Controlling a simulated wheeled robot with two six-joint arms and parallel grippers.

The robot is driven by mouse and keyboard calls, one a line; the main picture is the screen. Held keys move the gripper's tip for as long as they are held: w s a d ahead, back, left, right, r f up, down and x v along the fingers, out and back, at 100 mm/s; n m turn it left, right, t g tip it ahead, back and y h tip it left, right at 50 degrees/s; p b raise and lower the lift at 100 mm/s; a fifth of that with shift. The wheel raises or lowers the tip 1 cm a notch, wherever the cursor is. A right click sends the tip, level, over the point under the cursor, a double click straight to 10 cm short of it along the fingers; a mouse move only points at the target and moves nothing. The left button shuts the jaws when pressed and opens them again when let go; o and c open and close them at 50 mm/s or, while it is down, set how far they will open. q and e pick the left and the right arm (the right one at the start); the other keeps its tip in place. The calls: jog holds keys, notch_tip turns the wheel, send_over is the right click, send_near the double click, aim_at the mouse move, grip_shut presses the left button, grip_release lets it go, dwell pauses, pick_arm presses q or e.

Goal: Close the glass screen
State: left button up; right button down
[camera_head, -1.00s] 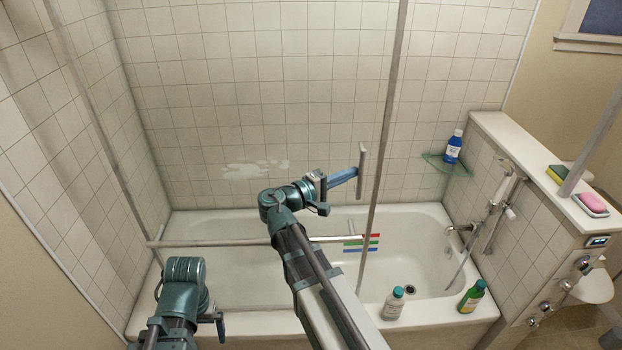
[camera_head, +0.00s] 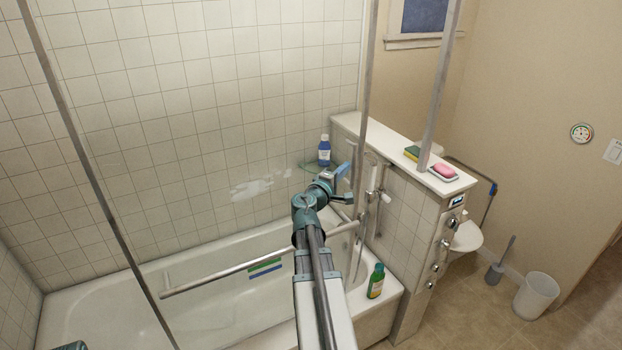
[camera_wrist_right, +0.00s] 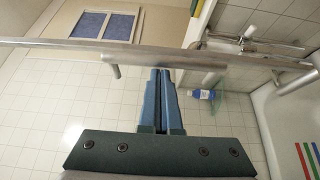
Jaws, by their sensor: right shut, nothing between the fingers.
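The glass screen shows as clear glass between a long slanted metal edge (camera_head: 100,200) on the left and an upright metal edge (camera_head: 367,90) on the right. A horizontal bar (camera_head: 230,272) crosses it low down. The screen stands above the bathtub (camera_head: 70,308), its right edge left of and apart from a metal post (camera_head: 436,90) on the tiled ledge. My right gripper (camera_head: 343,172) is at the screen's right edge, shut and empty. In the right wrist view its blue fingers (camera_wrist_right: 161,72) point at a short metal handle (camera_wrist_right: 175,58), and contact is unclear.
The ledge (camera_head: 395,142) carries a sponge (camera_head: 412,153) and pink soap (camera_head: 444,170). A blue bottle (camera_head: 324,150) stands on a corner shelf, and a green bottle (camera_head: 376,281) on the tub rim. The shower hose hangs behind my gripper. A white bin (camera_head: 537,296) stands at right.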

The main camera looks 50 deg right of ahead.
jog(key=s+d, duration=0.5)
jog(key=d, duration=0.7)
jog(key=s+d, duration=0.5)
jog(key=d, duration=0.7)
jog(key=shift+s+d+r, duration=0.15)
jog(key=shift+d+r, duration=0.05)
jog(key=w+a, duration=0.1)
jog(key=a, duration=1.2)
jog(key=shift+a, duration=0.25)
